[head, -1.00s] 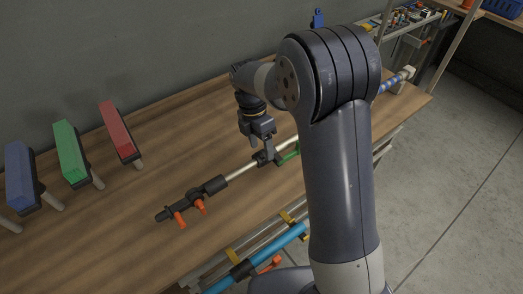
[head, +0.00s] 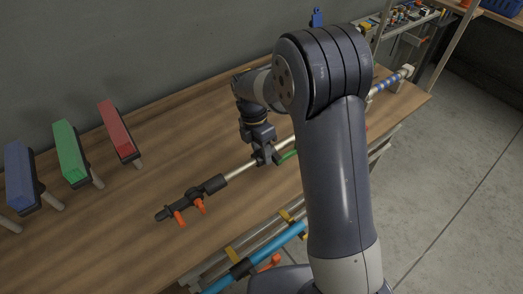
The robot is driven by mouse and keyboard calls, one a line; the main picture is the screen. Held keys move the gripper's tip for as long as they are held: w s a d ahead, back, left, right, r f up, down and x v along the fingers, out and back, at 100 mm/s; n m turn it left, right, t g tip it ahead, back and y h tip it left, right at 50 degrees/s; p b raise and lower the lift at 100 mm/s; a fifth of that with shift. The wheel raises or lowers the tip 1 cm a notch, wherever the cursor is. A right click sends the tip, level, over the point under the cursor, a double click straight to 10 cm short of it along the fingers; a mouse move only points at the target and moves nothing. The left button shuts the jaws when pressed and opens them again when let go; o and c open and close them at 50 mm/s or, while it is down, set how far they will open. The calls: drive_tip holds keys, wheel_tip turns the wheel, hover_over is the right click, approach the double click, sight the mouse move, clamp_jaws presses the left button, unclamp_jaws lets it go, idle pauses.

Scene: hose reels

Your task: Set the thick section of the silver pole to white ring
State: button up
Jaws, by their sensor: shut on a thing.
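The silver pole (head: 240,172) lies along the wooden table, running from a black end piece with orange levers (head: 190,201) at lower left toward the upper right. My gripper (head: 268,157) is shut on the silver pole, partway along it. A green part (head: 288,155) shows on the pole just right of my gripper. Farther right my arm hides a stretch of the pole. Beyond my arm, a section with blue and white bands (head: 388,84) ends in a pale cap (head: 406,71). I cannot pick out a white ring for certain.
Blue (head: 19,175), green (head: 71,151) and red (head: 117,129) blocks on dark mounts stand at the left of the table (head: 165,165). A blue pole (head: 270,252) lies below the front edge. A shelf with small parts (head: 410,18) is at the back right.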

clamp_jaws()
drive_tip(key=shift+w+d, duration=0.3)
drive_tip(key=shift+d, duration=0.05)
drive_tip(key=o, duration=0.8)
unclamp_jaws()
drive_tip(key=shift+r, duration=0.15)
drive_tip(key=v, duration=1)
drive_tip(key=shift+a+r+b, duration=0.1)
drive_tip(key=shift+r+b, duration=0.15)
drive_tip(key=shift+b, duration=0.15)
